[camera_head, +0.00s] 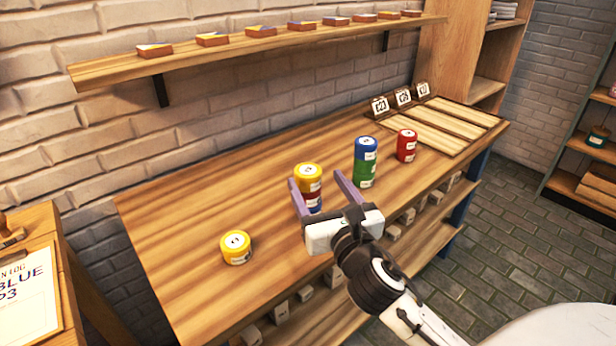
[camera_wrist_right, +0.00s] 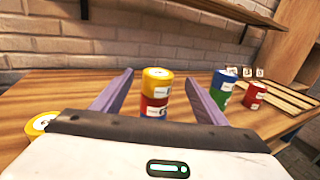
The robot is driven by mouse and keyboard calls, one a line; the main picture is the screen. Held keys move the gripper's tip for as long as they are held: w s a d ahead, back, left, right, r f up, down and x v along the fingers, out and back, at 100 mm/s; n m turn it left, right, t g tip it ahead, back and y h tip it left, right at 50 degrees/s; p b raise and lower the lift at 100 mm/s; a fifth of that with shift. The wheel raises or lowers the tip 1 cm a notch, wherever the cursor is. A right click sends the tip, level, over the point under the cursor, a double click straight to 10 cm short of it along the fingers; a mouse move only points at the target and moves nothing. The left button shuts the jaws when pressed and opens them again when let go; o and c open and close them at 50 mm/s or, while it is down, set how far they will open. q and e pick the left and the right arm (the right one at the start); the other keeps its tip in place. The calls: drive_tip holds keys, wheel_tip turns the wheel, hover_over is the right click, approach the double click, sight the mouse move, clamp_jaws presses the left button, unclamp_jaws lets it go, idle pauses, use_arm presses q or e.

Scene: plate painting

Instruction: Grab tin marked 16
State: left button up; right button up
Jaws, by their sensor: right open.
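My right gripper (camera_head: 316,182) is open, its two purple fingers pointing toward a stack of tins. The stack has a yellow tin (camera_head: 307,171) on top, a red tin (camera_head: 311,187) below it and a blue one at the bottom, partly hidden by the gripper. In the right wrist view the stack, with its yellow top tin (camera_wrist_right: 157,76), shows between the fingers, with no clear contact. Another stack has a blue tin (camera_head: 366,147) on a green tin (camera_head: 364,173). A single red tin (camera_head: 406,146) and a single yellow tin (camera_head: 235,247) stand apart. I cannot read 16 on any label.
The wooden table (camera_head: 190,210) is clear between the lone yellow tin and the stacks. A slotted wooden tray (camera_head: 428,135) with number cards (camera_head: 403,97) lies at the back right. A wall shelf (camera_head: 280,45) hangs above. A clipboard (camera_head: 25,300) lies at the left.

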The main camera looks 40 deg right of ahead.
sight(311, 175)
drive_tip(key=x, duration=0.4)
drive_tip(key=shift+a, duration=0.1)
drive_tip(key=c, duration=1.2)
